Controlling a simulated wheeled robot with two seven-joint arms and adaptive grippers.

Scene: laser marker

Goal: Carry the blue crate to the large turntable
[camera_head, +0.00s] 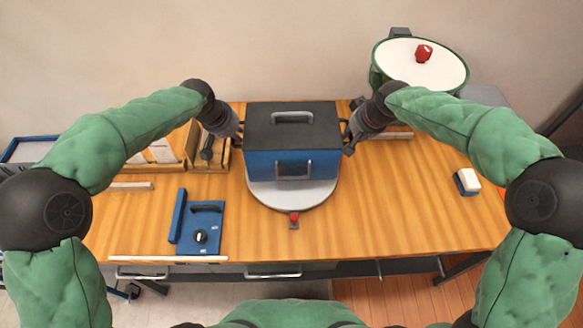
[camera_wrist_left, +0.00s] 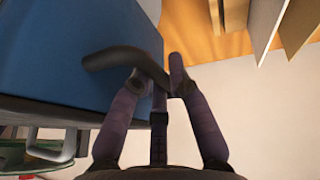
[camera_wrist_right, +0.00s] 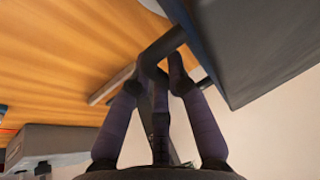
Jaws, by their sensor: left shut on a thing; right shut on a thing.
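The blue crate (camera_head: 262,163) has a dark grey top with a handle and another handle on its front. It is level, over a round grey turntable (camera_head: 290,200) on the bench; I cannot tell whether it touches it. My left gripper (camera_head: 236,131) is shut on the crate's left side handle; the left wrist view shows the fingers around the dark curved handle (camera_wrist_left: 115,57). My right gripper (camera_head: 350,136) is shut on the right side handle; the right wrist view shows that handle (camera_wrist_right: 163,45) between its fingers. The back of the turntable is hidden.
A red-knobbed stop (camera_head: 294,219) is at the turntable's front. A blue fixture (camera_head: 205,228) lies front left, wooden holders (camera_head: 170,150) back left, a small blue-and-white block (camera_head: 467,181) right. A green-rimmed white round top (camera_head: 400,62) with a red object stands back right.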

